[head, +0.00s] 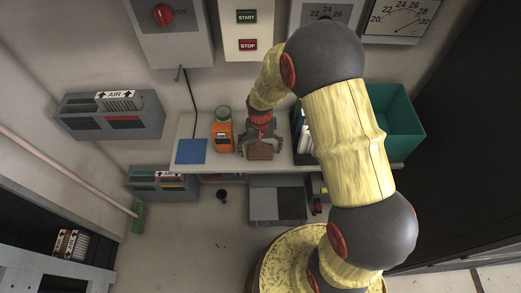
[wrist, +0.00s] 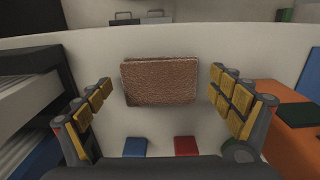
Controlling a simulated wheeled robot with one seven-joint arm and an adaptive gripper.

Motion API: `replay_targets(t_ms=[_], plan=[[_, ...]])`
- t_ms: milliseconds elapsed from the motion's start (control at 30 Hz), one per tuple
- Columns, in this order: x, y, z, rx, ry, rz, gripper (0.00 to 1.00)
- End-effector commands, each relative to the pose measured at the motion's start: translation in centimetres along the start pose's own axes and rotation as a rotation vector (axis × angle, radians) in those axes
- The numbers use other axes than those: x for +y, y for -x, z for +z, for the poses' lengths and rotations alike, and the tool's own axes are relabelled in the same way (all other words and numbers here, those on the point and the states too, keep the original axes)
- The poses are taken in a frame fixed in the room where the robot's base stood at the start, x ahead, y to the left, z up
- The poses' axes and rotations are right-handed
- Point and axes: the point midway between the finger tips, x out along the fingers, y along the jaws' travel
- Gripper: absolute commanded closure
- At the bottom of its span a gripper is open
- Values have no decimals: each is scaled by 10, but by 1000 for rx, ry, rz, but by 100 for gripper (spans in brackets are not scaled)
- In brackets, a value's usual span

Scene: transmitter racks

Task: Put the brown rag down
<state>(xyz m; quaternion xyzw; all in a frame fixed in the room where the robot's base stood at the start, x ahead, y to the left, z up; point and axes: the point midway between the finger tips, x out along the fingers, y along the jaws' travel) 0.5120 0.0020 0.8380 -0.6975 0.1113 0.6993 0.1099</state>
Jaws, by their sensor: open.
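The brown rag (wrist: 160,82) is a flat, folded rectangle on the white shelf. In the wrist view it lies between the two fingers of my gripper (wrist: 160,100), with a gap on each side. My gripper is open and holds nothing. In the head view my gripper (head: 260,143) is low over the shelf (head: 222,160), and the rag (head: 260,152) shows between its fingers near the front edge. My arm and gripper cover part of the shelf behind the rag.
A blue pad (head: 190,151) lies further left. Binders (head: 302,132) and a green bin (head: 398,118) are to the right. A grey box (head: 277,203) is below.

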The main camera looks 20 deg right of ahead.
Motion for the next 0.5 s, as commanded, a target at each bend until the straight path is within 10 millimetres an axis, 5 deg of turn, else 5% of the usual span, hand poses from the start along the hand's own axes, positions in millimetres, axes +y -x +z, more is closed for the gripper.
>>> replay_targets(t_ms=[267,500], plan=[[0,3,0,0,0,0,7],[0,36,-1,3,0,-1,7]])
